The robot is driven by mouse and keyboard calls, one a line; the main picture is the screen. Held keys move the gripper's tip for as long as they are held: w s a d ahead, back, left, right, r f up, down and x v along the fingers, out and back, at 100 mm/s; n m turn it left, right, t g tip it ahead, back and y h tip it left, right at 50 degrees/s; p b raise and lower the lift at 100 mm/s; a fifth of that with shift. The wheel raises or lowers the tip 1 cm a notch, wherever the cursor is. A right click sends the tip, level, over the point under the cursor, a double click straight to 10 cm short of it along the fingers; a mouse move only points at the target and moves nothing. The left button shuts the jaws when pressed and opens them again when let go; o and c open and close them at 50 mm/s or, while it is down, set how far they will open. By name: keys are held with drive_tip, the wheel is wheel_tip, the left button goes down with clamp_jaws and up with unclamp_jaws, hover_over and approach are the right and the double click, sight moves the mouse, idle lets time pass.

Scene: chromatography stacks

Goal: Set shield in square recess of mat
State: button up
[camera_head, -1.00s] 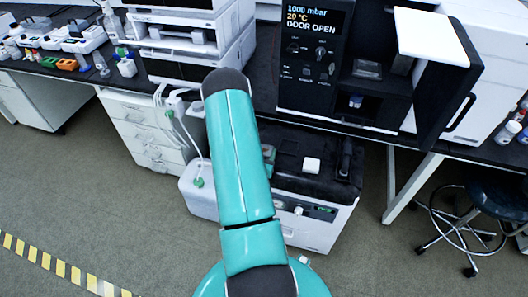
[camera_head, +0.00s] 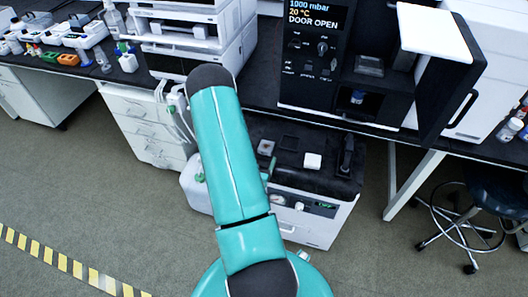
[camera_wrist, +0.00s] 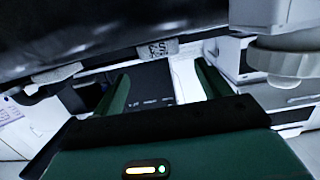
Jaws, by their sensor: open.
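In the head view a black mat (camera_head: 330,183) covers the top of a low white unit under the bench. A dark square outline, possibly the recess (camera_head: 289,143), shows faintly in it. A small white block (camera_head: 313,161) and a pale block with a darker top (camera_head: 266,147) sit on the mat. I cannot tell which thing is the shield. My gripper (camera_wrist: 161,69) is open in the wrist view, its two green fingers apart with nothing held between them. My gripper is hidden behind my arm in the head view.
An upright black piece (camera_head: 346,155) stands at the mat's right side. The dark bench edge (camera_head: 385,132) overhangs behind the mat. The open oven door (camera_head: 450,85) juts out above right. White drawers (camera_head: 143,125) stand left, a stool (camera_head: 490,205) right. Floor in front is clear.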

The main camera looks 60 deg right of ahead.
drive_tip(key=v, duration=0.5)
drive_tip(key=shift+a, duration=0.15)
